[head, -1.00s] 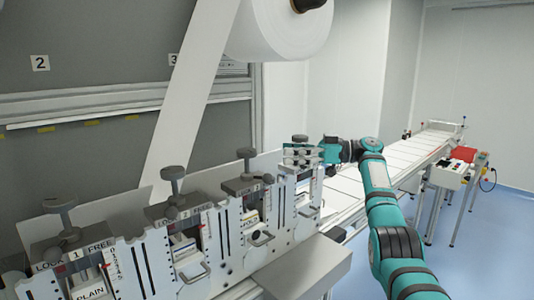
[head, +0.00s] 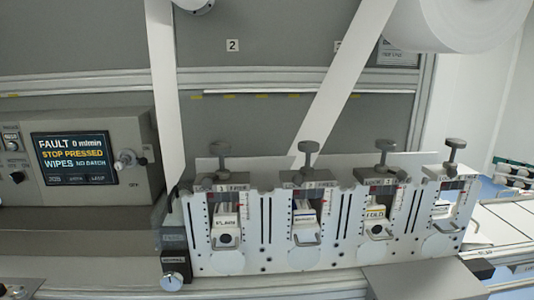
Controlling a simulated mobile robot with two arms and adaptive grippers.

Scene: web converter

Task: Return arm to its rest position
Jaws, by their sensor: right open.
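The rest of my right arm is cut off by the picture's edge. My left arm and left gripper are out of view.
A white panel with several clamp units (head: 310,225) and T-shaped knobs crosses the middle. A control screen (head: 75,158) at left reads FAULT, STOP PRESSED. A white web (head: 345,80) runs down from a large roll (head: 455,22). A grey plate (head: 425,280) lies in front at right.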

